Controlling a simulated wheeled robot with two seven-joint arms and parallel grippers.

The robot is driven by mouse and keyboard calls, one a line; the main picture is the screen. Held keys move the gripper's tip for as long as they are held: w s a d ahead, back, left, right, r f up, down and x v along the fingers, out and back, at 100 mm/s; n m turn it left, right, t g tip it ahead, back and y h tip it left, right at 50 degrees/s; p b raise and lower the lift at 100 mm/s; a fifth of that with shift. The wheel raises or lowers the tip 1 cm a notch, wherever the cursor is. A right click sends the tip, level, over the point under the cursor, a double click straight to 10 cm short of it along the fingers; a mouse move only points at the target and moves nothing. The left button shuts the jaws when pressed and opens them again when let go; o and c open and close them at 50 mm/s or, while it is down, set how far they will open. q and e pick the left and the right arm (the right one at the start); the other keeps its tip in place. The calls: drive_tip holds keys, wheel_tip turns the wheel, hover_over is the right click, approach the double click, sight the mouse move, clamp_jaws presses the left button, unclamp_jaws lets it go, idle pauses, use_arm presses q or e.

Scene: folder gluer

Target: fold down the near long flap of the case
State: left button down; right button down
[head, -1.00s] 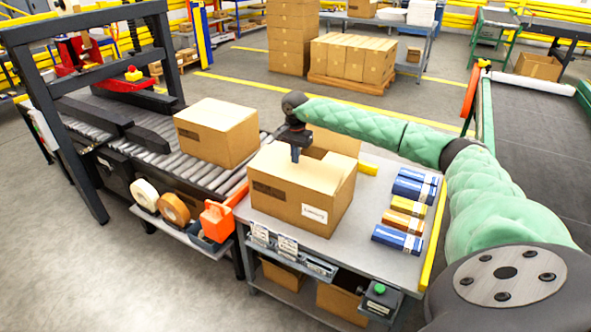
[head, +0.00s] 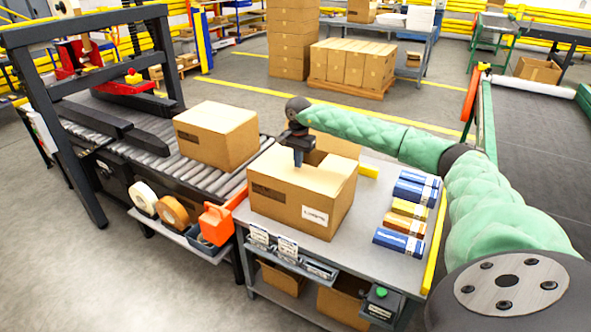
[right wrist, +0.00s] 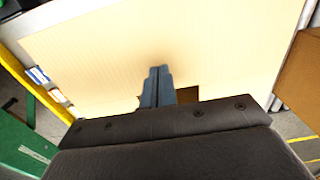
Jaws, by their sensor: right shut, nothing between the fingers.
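The case (head: 285,209) is a brown cardboard box with a white label, standing on the grey table. Its near long flap (head: 290,182) lies roughly level across the top; I cannot tell if it is fully flat. Its far flap (head: 336,144) stands up behind a dark opening. My right gripper (head: 298,162) points down with its fingers shut and empty, at the flap's inner edge beside the opening. In the right wrist view the shut fingertips (right wrist: 159,72) are over a broad cardboard surface; contact is unclear. My left gripper is not in view.
Another box (head: 217,137) sits on the roller conveyor to the left. Blue and orange packs (head: 408,208) lie on the table right of the case. An orange tape dispenser (head: 215,224) and tape rolls (head: 173,209) are at the front left. My right arm passes above the table.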

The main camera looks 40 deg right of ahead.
wheel_tip(320, 180, up, 9)
drive_tip(key=p, duration=0.3)
idle(0.5)
idle(0.5)
